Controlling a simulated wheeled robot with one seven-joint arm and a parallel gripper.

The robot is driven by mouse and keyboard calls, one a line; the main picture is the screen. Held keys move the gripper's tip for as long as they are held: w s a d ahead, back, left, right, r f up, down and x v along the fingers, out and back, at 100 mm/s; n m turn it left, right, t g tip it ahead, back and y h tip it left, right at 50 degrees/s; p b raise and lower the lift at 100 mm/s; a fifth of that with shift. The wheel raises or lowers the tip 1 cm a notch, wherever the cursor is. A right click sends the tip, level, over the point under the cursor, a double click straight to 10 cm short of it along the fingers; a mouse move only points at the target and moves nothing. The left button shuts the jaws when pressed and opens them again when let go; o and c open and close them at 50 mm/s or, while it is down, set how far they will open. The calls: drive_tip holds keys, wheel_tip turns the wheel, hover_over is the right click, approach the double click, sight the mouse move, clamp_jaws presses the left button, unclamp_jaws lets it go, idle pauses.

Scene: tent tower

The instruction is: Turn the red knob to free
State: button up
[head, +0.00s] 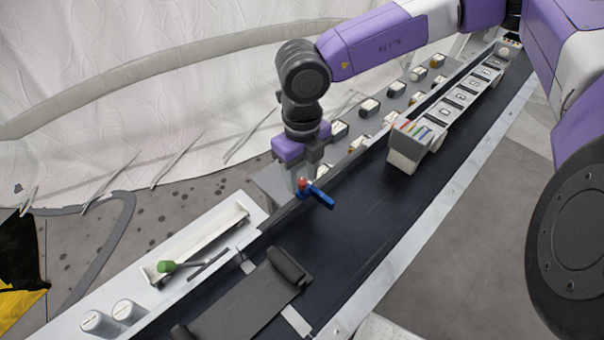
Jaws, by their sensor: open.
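A small red knob (302,182) shows at the left edge of the dark belt, just above the end of a short blue bar (320,197). The bar points right and toward me over the belt. My gripper (302,178) points down from above, with its fingertips at the red knob. The jaws are open. The fingers partly hide the knob, and I cannot tell whether they touch it. No marking for "free" is readable.
A green-knobbed lever (167,266) stands in a white tray (205,243) at lower left, near two white cylinders (127,311). A white box with coloured strips (410,145) is on the belt to the right. Small boxes (369,107) stand on the shelf behind.

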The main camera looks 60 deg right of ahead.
clamp_jaws()
drive_tip(key=shift+f+n+b, duration=0.1)
drive_tip(key=shift+n+b, duration=0.2)
drive_tip(key=shift+b, duration=0.25)
drive_tip(key=shift+f+n+b, duration=0.1)
drive_tip(key=shift+n+b, duration=0.4)
drive_tip(key=shift+b, duration=0.35)
drive_tip(key=shift+n+b, duration=0.8)
drive_tip(key=shift+b, duration=0.1)
drive_tip(key=shift+r+n+b, duration=0.2)
drive_tip(key=shift+n+b, duration=1.5)
drive_tip(key=shift+n, duration=0.4)
unclamp_jaws()
